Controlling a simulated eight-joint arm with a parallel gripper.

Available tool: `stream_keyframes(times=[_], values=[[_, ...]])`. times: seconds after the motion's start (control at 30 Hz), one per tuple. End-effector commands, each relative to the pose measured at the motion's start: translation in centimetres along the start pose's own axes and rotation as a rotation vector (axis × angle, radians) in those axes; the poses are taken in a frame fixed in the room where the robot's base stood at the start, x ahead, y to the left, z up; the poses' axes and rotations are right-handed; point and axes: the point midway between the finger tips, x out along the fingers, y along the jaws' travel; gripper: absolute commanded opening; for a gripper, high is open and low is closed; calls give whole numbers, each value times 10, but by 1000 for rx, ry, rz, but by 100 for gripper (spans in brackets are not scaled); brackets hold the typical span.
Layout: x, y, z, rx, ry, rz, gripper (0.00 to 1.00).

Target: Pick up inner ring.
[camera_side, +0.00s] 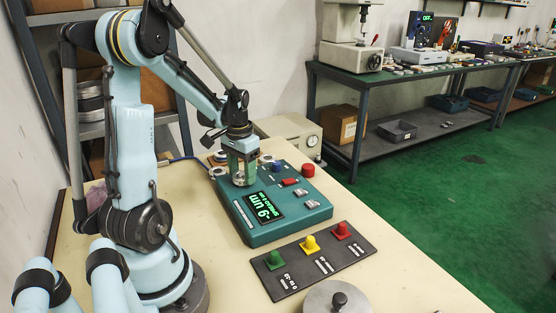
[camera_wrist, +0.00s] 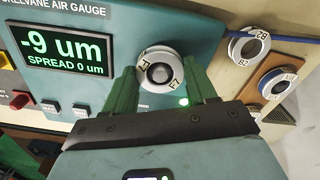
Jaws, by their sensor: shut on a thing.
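An inner ring (camera_wrist: 146,88), pale metal with small dark lettering I cannot read for sure, sits around a round dark-centred plug on the teal air gauge (camera_wrist: 207,40). My gripper (camera_wrist: 160,72) has its two green fingers on either side of this ring, shut on it. The gauge display (camera_wrist: 52,47) reads -9 um, spread 0 um. In the side view my gripper (camera_side: 243,176) points down at the back left of the gauge (camera_side: 285,221), and its fingers hide the ring there.
Two more labelled rings (camera_wrist: 249,46) (camera_wrist: 278,84) lie beyond the gauge on the right in the wrist view, near a blue cable. A dark plate (camera_side: 320,261) with green, yellow and red knobs lies in front of the gauge. A round lidded metal piece (camera_side: 322,299) stands nearer.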

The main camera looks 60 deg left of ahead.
Motion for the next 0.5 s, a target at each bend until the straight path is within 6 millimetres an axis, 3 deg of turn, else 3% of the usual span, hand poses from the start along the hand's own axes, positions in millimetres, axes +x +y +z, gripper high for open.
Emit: stream_keyframes(times=[0.27,0.5], values=[[-3,0,0,0,0,0,13],[-22,0,0,0,-1,1,13]])
